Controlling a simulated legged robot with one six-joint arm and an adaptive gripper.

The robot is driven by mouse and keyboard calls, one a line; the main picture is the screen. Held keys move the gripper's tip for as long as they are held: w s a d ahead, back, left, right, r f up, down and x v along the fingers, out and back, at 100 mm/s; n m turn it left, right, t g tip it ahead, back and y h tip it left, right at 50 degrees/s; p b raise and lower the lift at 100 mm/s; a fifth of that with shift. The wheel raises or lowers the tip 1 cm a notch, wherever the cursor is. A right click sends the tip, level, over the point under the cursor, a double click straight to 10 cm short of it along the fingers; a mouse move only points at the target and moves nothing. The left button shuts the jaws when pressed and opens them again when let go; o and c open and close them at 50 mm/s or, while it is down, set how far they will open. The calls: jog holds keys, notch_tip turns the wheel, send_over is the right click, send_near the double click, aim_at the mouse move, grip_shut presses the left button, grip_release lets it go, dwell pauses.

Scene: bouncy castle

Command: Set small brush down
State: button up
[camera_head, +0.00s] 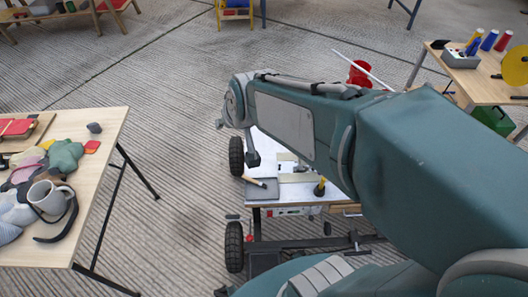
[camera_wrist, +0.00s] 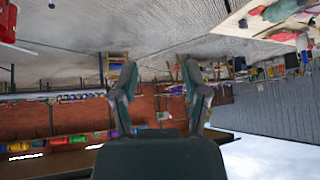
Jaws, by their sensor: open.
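What looks like the small brush (camera_head: 254,181), with a light wooden handle, lies tilted across a dark grey pad or tray (camera_head: 268,192) on the low white-topped cart in the head view. My gripper (camera_wrist: 157,78) shows in the wrist view with its two fingers wide apart and nothing between them. In the head view my arm reaches over the cart, and the gripper's fingers cannot be made out clearly there. The brush does not show in the wrist view.
The cart (camera_head: 287,195) also bears light flat pieces and a yellow-and-black upright item (camera_head: 320,187). A cluttered wooden table (camera_head: 100,150) stands left, with a mug (camera_head: 48,197). Another table (camera_head: 480,88) stands right. A red bucket (camera_head: 360,73) is behind my arm.

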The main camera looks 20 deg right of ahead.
jog(key=s+d+r+g, duration=0.1)
jog(key=s+r, duration=0.1)
jog(key=s, duration=1.3)
jog(key=shift+d+r+g+h, duration=0.25)
jog(key=shift+g+h, duration=0.05)
jog(key=shift+g, duration=0.1)
jog(key=shift+w, duration=0.1)
jog(key=o, duration=0.6)
